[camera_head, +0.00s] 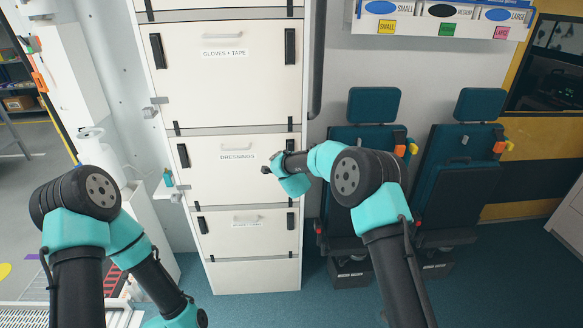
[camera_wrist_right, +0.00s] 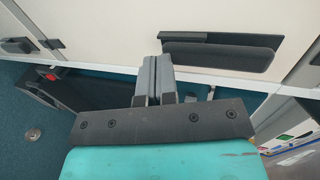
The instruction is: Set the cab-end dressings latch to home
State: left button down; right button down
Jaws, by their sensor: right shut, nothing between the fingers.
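The dressings drawer front (camera_head: 215,182) is the labelled white panel mid-cabinet. It has a dark latch (camera_head: 183,155) at its left edge. A dark latch (camera_head: 290,145) at its right edge is partly hidden behind my right arm. In the right wrist view a dark latch (camera_wrist_right: 220,52) shows as a bar slightly angled across its backplate; it seems to be that right-edge one. My right gripper (camera_head: 268,170) is shut and empty in front of the panel. In the wrist view its fingertips (camera_wrist_right: 158,65) are close to the latch's left end; contact is unclear. My left gripper is out of view.
The gloves and tape panel (camera_head: 225,85) is above, and another latched panel (camera_head: 245,232) is below, with a neighbouring latch (camera_wrist_right: 15,45) in the wrist view. Teal folding seats (camera_head: 370,150) stand right of the cabinet. Open blue floor lies in front.

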jog(key=shift+r, duration=0.2)
jog(key=shift+r, duration=0.7)
jog(key=shift+s, duration=0.1)
jog(key=s, duration=1.4)
